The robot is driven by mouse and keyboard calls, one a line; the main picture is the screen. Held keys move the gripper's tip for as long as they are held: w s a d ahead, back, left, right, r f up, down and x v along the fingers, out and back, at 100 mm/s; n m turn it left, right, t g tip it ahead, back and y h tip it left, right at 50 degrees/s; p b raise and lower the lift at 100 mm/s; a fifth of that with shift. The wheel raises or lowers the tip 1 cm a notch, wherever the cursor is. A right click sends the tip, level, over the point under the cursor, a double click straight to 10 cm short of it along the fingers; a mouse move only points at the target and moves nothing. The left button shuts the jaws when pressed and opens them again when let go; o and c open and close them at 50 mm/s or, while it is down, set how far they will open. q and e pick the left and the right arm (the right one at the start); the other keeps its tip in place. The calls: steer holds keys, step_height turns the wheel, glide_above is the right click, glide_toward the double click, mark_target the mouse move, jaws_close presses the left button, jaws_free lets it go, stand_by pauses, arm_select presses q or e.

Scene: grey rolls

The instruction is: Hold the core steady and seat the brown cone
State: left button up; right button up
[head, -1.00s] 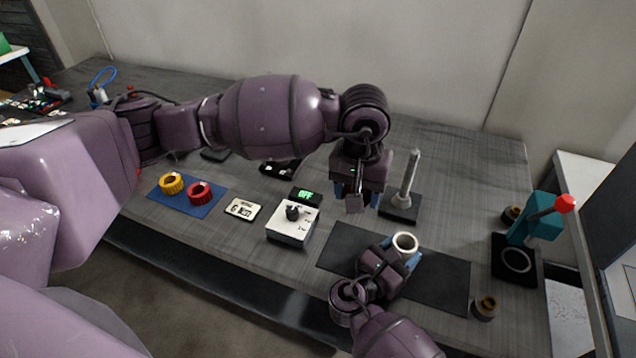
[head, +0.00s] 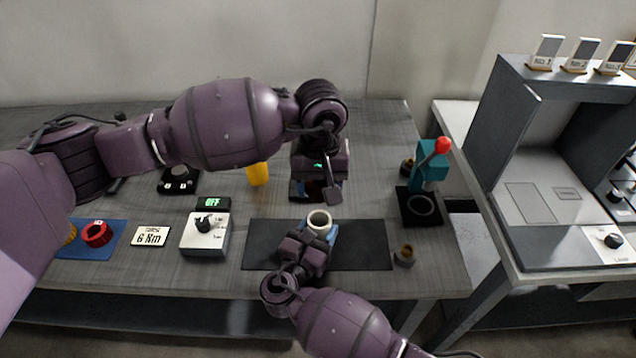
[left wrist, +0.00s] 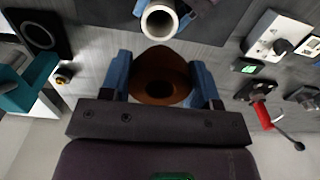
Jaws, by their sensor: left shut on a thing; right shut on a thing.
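The core (head: 319,221) is a white tube with an open top, standing upright over the dark mat. My right gripper (head: 316,238) is shut around it with blue fingers. The core's open end also shows in the left wrist view (left wrist: 159,20). My left gripper (left wrist: 160,82) is shut on the brown cone (left wrist: 158,72), which has a dark hole through it. In the head view my left gripper (head: 315,188) hangs above and just behind the core, and the cone is mostly hidden there. In the left wrist view the cone appears close to the core but apart from it.
A dark mat (head: 366,246) lies under the core. A white dial box (head: 205,234), a label card (head: 150,236) and a red ring (head: 97,234) lie left.

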mark_target(319, 212)
arm_select(q)
steer(key=shift+f, duration=2.85)
steer(key=shift+f, duration=0.95)
steer(key=o, duration=1.2)
steer(key=shift+c, duration=0.2)
step_height(319, 212, up, 12)
